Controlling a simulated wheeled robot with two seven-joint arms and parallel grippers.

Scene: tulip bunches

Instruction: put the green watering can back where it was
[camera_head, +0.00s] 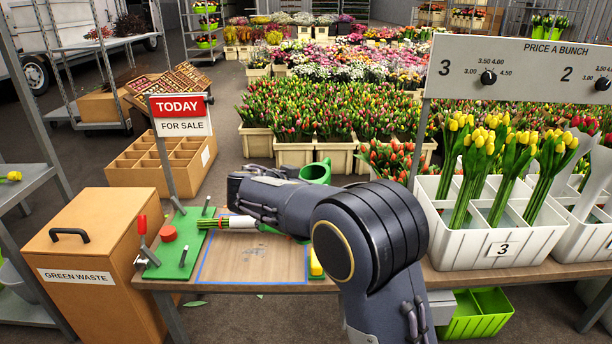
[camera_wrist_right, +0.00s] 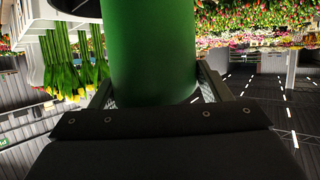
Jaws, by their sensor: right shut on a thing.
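The green watering can (camera_head: 315,172) shows just behind my right arm, above the back edge of the wooden bench. Only its upper part shows, and my arm hides the rest. In the right wrist view the can (camera_wrist_right: 150,45) is a large green cylinder filling the middle. My right gripper (camera_wrist_right: 156,88) is shut on it, with one finger on each side. In the head view my arm hides this gripper. My left gripper is not in view. Whether the can touches the bench cannot be told.
White crates (camera_head: 490,225) of tulips stand right. A price board (camera_head: 520,70) overhangs them. A "TODAY" sign (camera_head: 180,115) stands left.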

